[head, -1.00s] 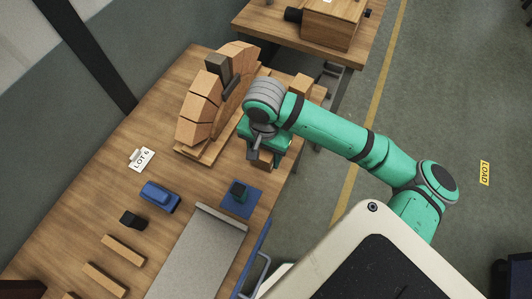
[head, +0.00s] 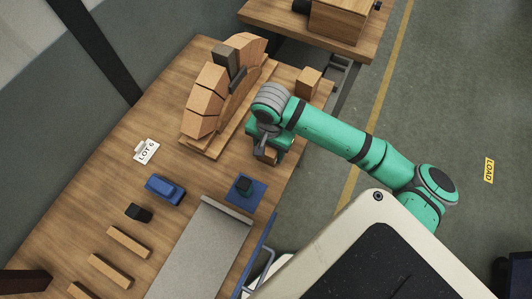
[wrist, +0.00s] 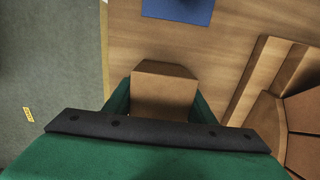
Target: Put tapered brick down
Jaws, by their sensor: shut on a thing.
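My gripper (head: 267,150) is shut on a tapered wooden brick (wrist: 163,97) near the right edge of the wooden table. In the wrist view the brick sits between the green fingers, over the tabletop. In the head view only part of the held brick (head: 268,155) shows below the gripper. I cannot tell whether its underside touches the table.
A brick arch (head: 207,100) with a dark top block stands on a wooden base left of my gripper. Another brick (head: 308,81) lies behind. A blue pad (head: 246,193) with a dark block is in front. A blue stapler-like tool (head: 165,190) lies farther left.

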